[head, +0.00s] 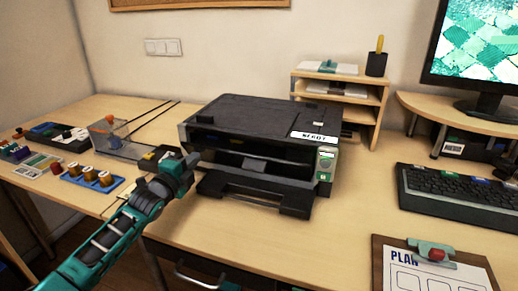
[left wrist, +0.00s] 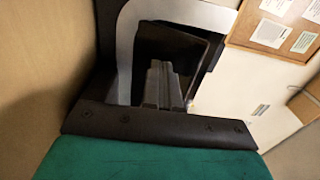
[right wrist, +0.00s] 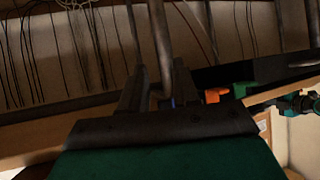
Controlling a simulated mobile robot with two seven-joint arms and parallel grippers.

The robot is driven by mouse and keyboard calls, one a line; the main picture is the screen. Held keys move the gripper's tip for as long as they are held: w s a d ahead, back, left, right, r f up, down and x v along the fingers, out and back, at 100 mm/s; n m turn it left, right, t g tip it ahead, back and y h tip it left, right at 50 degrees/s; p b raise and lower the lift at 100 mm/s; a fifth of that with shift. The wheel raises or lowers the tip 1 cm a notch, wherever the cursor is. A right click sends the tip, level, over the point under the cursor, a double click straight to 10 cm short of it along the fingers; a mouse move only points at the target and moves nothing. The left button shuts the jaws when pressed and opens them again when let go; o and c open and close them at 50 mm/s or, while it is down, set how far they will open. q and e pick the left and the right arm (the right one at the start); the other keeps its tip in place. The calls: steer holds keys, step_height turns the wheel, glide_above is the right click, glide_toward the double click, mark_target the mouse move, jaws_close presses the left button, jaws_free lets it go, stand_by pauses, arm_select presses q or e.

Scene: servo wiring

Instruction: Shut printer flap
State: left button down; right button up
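The black printer (head: 262,118) stands on the desk with its front open. Its dark flap (head: 262,192) is folded down at the front and juts out low over the desk. My left gripper (head: 190,164) is beside the printer's front left corner. In the left wrist view its fingers (left wrist: 163,86) are close together with nothing seen between them, and a dark panel with a pale edge is behind. My right gripper is outside the head view. In the right wrist view its fingers (right wrist: 160,88) are apart, with a grey bar showing between them; whether they touch it is unclear.
A clear box (head: 115,138) and a blue tray with yellow-topped pieces (head: 92,178) lie left of the printer. A wooden shelf (head: 345,95) stands behind right. The keyboard (head: 460,195) and clipboard (head: 430,268) lie right. Desk between printer and keyboard is clear.

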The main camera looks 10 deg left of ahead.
mark_target(195, 150)
arm_select(q)
steer(key=shift+w+r, duration=0.1)
steer(key=shift+r, duration=0.05)
steer(key=shift+w+r, duration=0.35)
steer(key=shift+w, duration=0.05)
steer(key=shift+w+r, duration=0.3)
steer(key=shift+w, duration=0.2)
steer(key=shift+w+d, duration=0.1)
steer(key=shift+w+r, duration=0.15)
steer(key=shift+w, duration=0.15)
steer(key=shift+r, duration=0.15)
steer(key=shift+w+r, duration=0.1)
steer(key=shift+w, duration=0.05)
